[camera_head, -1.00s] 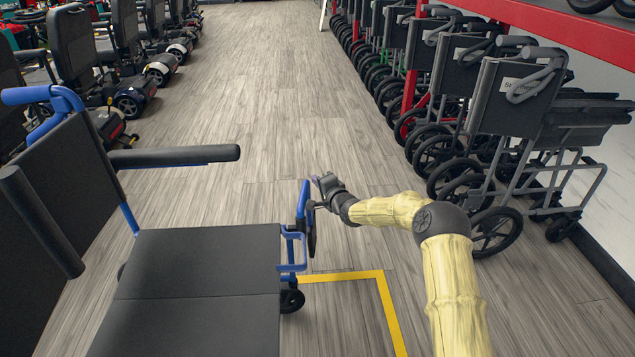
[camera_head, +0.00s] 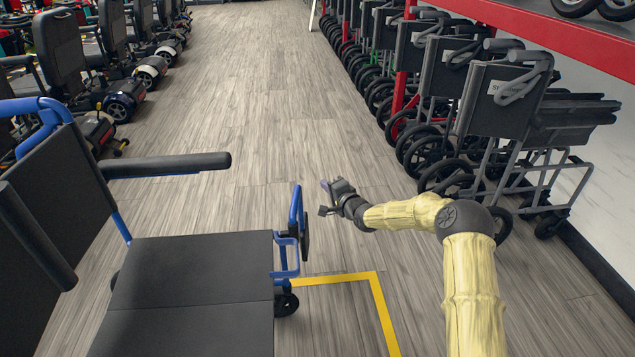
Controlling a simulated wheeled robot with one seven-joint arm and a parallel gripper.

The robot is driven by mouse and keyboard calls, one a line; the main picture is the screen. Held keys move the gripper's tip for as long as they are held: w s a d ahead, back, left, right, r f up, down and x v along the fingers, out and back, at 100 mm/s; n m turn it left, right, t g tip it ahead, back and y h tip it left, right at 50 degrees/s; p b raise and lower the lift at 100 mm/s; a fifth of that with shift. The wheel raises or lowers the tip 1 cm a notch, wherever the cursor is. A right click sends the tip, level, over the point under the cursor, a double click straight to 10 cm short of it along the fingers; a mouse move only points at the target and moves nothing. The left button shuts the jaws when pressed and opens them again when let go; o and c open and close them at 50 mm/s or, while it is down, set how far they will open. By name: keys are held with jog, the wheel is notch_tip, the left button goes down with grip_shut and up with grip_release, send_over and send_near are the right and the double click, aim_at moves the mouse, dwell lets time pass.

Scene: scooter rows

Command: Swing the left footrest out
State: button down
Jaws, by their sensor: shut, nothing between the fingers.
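A wheelchair with a black seat (camera_head: 195,270) and blue frame stands at the lower left, its front toward the right. A footrest (camera_head: 297,212) with a blue hanger and a dark plate is at the far front corner of the seat. Its hanger stands up, and the dark plate (camera_head: 306,238) is seen nearly edge-on. My gripper (camera_head: 325,198) is shut and empty, a short way right of the footrest. A gap of floor shows between them. No second footrest is visible.
A yellow line (camera_head: 380,310) marks the floor in front of the chair. A small front wheel (camera_head: 285,303) is under the seat edge. Folded wheelchairs (camera_head: 500,100) line the right under a red shelf (camera_head: 560,28). Scooters (camera_head: 100,80) line the left. The middle aisle is clear.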

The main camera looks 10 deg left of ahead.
jog(key=s+d+r+p, duration=0.1)
jog(key=s+d+p, duration=0.1)
jog(key=d, duration=0.4)
jog(key=shift+s+d+r, duration=0.15)
jog(key=shift+s+d, duration=0.2)
jog(key=shift+s, duration=0.35)
